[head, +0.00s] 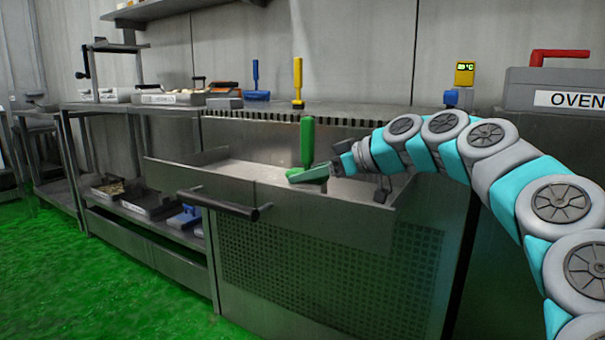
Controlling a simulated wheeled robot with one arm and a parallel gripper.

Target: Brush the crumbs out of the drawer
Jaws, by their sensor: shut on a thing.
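The drawer (283,199) is a wide, shallow metal tray pulled out from the front of the steel bench, with a dark bar handle (222,206) on its front. Pale specks that look like crumbs (248,170) lie on its floor, too small to make out singly. My gripper (336,169) is low over the right half of the drawer. It is shut on a green brush (307,142), whose handle stands upright and whose head is at the level of the drawer's rim. The front wall hides whether the bristles touch the floor.
A blue brush (255,76) and a yellow brush (298,84) stand upright on the bench top behind. A grey box marked OVEN (556,90) and a yellow temperature display (465,74) are at the right. Trays and a blue dustpan-like thing (186,218) sit on the lower left shelf. The green floor (100,285) at left is clear.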

